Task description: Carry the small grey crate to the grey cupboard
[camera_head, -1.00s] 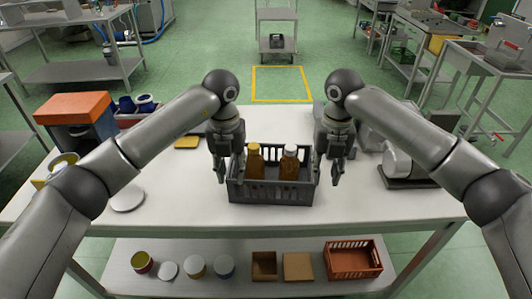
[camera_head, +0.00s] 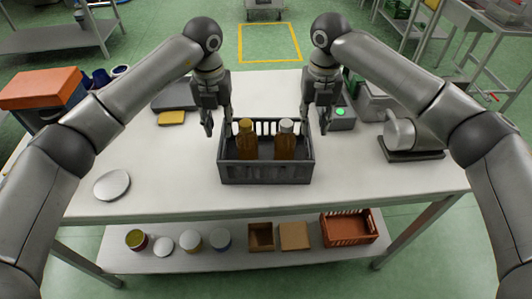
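The small grey crate (camera_head: 265,174) stands upright on the white worktable, near its middle. It holds a bottle with a yellow cap (camera_head: 246,142) and an amber bottle with a white cap (camera_head: 285,143). My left gripper (camera_head: 218,127) is above the crate's left back corner, with its fingers apart and nothing between them. My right gripper (camera_head: 314,124) is above the right back corner, also open and empty. Neither appears to touch the crate. I see no grey cupboard in this view.
The worktable (camera_head: 160,190) also bears a white disc (camera_head: 112,185), a yellow block (camera_head: 171,118), a grey device with a green light (camera_head: 341,116) and a machine (camera_head: 404,140) at right. A lower shelf (camera_head: 290,262) holds jars and boxes. Green floor lies behind, with a yellow-outlined square (camera_head: 269,62).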

